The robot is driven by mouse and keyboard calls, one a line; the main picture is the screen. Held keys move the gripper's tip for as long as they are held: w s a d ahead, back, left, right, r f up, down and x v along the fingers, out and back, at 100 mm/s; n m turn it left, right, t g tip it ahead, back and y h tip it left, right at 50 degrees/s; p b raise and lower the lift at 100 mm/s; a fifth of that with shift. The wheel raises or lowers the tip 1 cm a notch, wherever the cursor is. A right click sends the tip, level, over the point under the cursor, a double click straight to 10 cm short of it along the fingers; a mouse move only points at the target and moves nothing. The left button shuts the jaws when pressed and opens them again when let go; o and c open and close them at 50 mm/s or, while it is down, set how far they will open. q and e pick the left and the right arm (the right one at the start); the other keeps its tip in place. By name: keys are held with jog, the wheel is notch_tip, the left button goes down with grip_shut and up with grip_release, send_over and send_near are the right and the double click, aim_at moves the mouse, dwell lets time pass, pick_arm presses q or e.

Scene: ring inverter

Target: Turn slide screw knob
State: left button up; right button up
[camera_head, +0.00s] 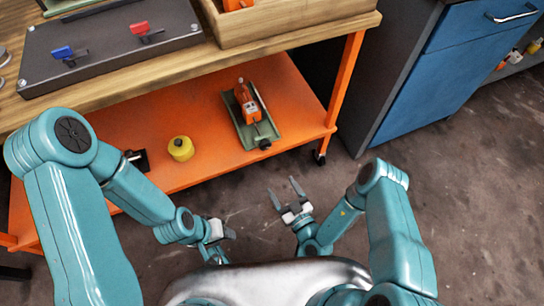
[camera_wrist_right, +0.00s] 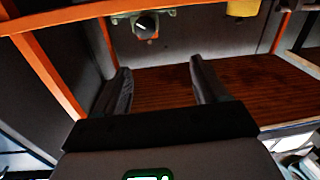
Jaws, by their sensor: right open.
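A green slide (camera_head: 238,119) carrying an orange block (camera_head: 247,101) sits on the lower orange shelf. A dark round knob (camera_head: 265,144) is at its near end. In the right wrist view the knob (camera_wrist_right: 146,25) shows near the top, beyond the fingertips and slightly left of their middle. My right gripper (camera_head: 284,188) is open and empty, in front of the shelf and apart from the knob. In the wrist view its two fingers (camera_wrist_right: 160,70) are spread with nothing between them. My left gripper (camera_head: 222,234) is low in front of the shelf, its jaws unclear.
A yellow round object (camera_head: 180,148) stands on the orange shelf (camera_head: 215,145) left of the slide. Above is a wooden bench (camera_head: 130,85) with a dark panel bearing blue and red handles. An orange leg (camera_head: 345,80) and blue cabinet (camera_head: 430,80) stand right. Floor before the shelf is clear.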

aim_at(266, 147)
jog(key=shift+m+t+h, duration=0.3)
jog(key=shift+m+h, duration=0.4)
jog(key=shift+m, duration=0.1)
jog(key=b+x, duration=0.1)
jog(key=x, duration=0.4)
jog(key=d+b+x, duration=0.1)
jog(key=b+x, duration=0.1)
jog(key=x, duration=0.3)
jog(key=f+b+x, duration=0.1)
jog(key=b+x, duration=0.1)
jog(key=x, duration=0.4)
jog(key=shift+w+d, duration=0.15)
jog(key=shift+w, duration=0.2)
pick_arm(q)
jog(key=f, duration=0.3)
jog(key=w+f, duration=0.1)
jog(key=f, duration=0.1)
jog(key=shift+a, duration=0.35)
